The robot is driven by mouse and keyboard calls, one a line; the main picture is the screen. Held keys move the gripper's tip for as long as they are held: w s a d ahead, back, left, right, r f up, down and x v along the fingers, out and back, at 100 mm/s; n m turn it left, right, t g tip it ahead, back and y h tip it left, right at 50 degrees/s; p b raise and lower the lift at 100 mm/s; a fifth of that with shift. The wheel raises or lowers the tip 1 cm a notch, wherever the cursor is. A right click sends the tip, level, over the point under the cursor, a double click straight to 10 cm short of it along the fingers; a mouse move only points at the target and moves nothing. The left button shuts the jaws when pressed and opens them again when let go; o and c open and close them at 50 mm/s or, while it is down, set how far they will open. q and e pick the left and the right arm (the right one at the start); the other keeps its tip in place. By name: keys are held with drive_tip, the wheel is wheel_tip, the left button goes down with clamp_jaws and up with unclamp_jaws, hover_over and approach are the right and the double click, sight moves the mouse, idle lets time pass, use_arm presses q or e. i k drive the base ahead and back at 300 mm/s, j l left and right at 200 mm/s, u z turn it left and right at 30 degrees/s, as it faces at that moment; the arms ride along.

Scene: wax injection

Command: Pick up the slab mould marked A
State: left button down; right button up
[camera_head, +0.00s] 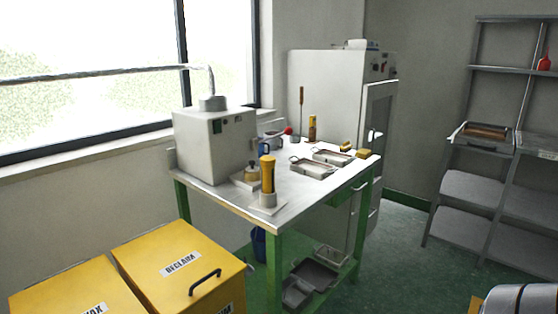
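Two shallow grey slab moulds with brownish insides lie on the white-topped table. The nearer mould (312,169) is at the middle of the table's right half. The farther mould (333,157) lies just behind it and to the right. No letter is readable on either, so I cannot tell which is marked A. A similar larger tray with a brown inside (485,133) sits on the rack at the right.
The table (325,190) has green legs. A grey box machine (215,145) and a yellow-handled tool (267,178) stand on its left part. Yellow bins (180,262) block the front left. A tall grey cabinet (328,90) stands behind. Green floor (400,255) is open between table and rack.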

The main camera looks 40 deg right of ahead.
sight(340, 159)
drive_tip(key=l+u, duration=0.2)
drive_tip(key=l, duration=0.7)
drive_tip(key=k+l+u, duration=0.2)
drive_tip(key=l, duration=1.65)
drive_tip(key=k+l, duration=0.15)
drive_tip(key=l, duration=0.8)
